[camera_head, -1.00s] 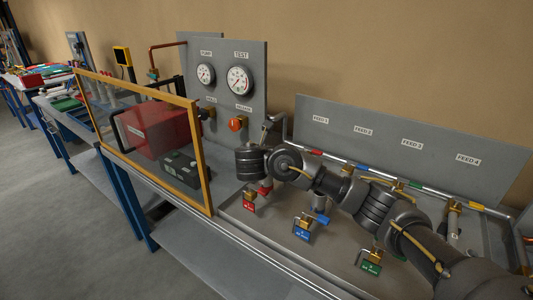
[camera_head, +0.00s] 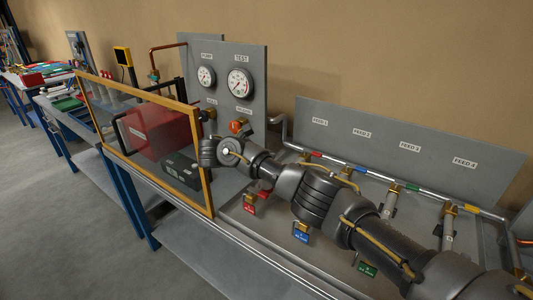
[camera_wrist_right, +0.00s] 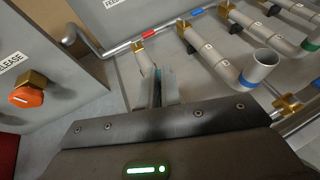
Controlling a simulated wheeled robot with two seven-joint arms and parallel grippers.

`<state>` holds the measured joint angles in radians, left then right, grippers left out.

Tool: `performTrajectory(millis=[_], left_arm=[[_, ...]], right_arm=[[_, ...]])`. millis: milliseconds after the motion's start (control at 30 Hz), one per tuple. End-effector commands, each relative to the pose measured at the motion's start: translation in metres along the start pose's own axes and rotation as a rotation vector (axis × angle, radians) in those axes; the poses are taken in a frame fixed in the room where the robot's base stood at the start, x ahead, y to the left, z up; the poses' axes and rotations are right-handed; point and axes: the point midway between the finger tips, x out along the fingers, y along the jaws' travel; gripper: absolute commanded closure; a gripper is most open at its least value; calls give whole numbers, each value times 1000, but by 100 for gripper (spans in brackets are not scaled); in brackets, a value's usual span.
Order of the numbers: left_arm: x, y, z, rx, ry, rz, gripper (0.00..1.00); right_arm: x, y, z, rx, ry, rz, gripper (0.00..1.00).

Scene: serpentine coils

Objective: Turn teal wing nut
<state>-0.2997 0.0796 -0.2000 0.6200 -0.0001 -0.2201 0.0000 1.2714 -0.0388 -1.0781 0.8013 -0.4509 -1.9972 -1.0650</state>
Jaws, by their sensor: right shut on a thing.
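My right gripper (camera_wrist_right: 163,92) shows in the wrist view with its fingers close together. The fingertips are just in front of the grey pipe with the red band. In the head view my right gripper (camera_head: 247,138) is small, just below and right of the orange knob, and what it grips cannot be made out there. My left gripper is not in view.
An orange release knob (camera_wrist_right: 27,95) sits on the gauge panel (camera_head: 255,65). Grey feed pipes with colored bands stand to the right. A yellow-framed clear guard (camera_head: 208,180) is left of my arm. A copper pipe (camera_head: 153,58) stands behind.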

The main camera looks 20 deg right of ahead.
Motion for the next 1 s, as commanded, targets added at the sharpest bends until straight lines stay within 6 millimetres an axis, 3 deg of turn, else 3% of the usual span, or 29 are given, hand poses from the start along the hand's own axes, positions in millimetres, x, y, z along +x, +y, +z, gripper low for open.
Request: performTrajectory(millis=[600, 800, 1000], left_arm=[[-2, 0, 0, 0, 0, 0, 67], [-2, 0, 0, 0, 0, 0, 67], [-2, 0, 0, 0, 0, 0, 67]], right_arm=[[0, 0, -1, 15, 2, -38, 100], [0, 0, 0, 15, 2, -38, 73], [0, 0, 0, 16, 2, -38, 73]])
